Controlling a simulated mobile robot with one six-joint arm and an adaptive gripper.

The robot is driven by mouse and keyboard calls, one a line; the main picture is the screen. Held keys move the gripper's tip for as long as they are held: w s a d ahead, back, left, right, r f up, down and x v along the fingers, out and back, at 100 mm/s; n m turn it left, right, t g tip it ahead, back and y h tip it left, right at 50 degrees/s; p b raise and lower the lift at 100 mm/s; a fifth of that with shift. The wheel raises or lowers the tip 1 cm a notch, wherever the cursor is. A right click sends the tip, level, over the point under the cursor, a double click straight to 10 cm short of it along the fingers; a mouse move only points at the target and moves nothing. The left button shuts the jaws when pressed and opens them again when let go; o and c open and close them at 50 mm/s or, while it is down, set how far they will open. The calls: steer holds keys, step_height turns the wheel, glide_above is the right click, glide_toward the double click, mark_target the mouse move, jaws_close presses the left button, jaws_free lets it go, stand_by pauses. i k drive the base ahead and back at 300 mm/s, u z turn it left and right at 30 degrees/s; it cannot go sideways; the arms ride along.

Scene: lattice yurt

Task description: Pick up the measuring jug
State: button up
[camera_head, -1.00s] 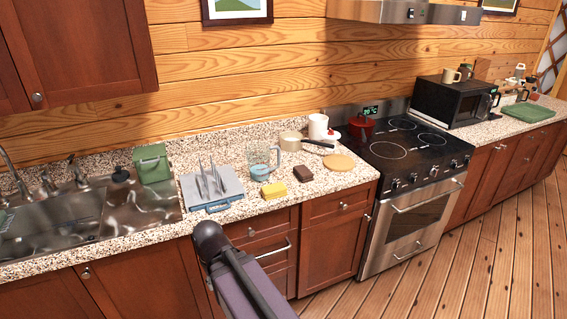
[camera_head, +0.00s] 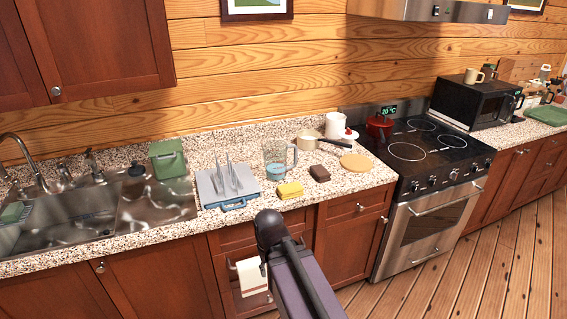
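The measuring jug (camera_head: 275,158) is a clear jug with a bluish patch low on its side. It stands upright on the speckled counter (camera_head: 345,185), with its handle to the right. A yellow sponge (camera_head: 290,190) lies in front of it and a dark brown block (camera_head: 320,173) lies to its front right. My gripper's fingers cannot be made out.
A blue-grey rack (camera_head: 226,186) with upright prongs stands left of the jug. A saucepan (camera_head: 311,141), a white canister (camera_head: 335,123) and a round tan board (camera_head: 356,162) are to its right. The sink (camera_head: 85,228) is at left, the stove (camera_head: 430,160) at right.

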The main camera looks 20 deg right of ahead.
mark_target(275, 152)
steer(key=u, duration=0.05)
steer(key=i, duration=1)
steer(key=z, duration=0.05)
